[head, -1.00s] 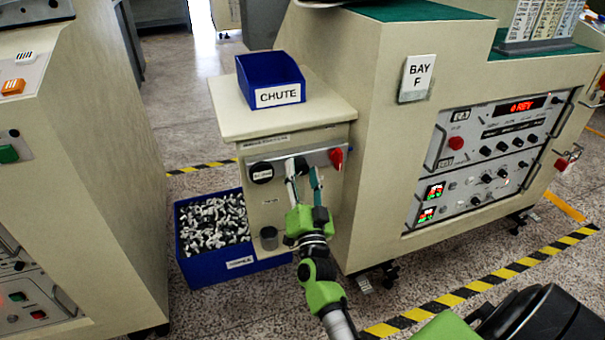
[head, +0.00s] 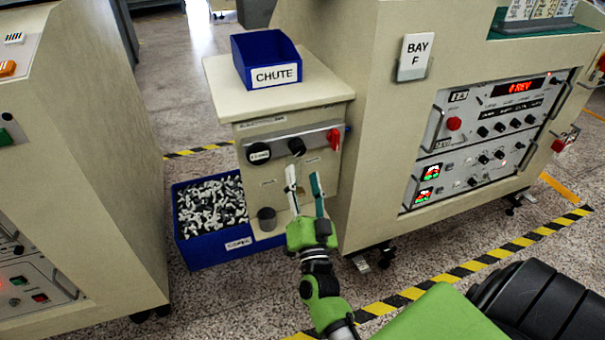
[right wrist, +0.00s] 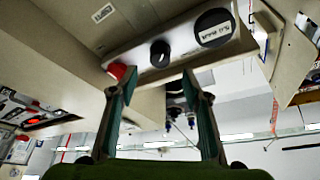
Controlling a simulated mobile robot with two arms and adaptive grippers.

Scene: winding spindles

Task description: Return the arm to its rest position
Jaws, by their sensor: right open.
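My right gripper (head: 305,190) is open and empty in the head view, in front of the small cabinet (head: 262,190) and below its knob strip. One finger looks white and the other teal. In the right wrist view its two fingers (right wrist: 158,90) stand apart with nothing between them. The strip carries a labelled black knob (head: 258,155), a middle black knob (head: 297,146) and a red knob (head: 334,138). In the right wrist view the middle knob (right wrist: 160,54) is beyond the fingertips and apart from them. My left gripper is not in view.
A blue CHUTE bin (head: 266,60) stands on the cabinet. A blue crate (head: 205,252) of small metal parts is on the floor to the left. The BAY F machine (head: 385,150) rises close on the right. Striped tape (head: 480,262) crosses the floor.

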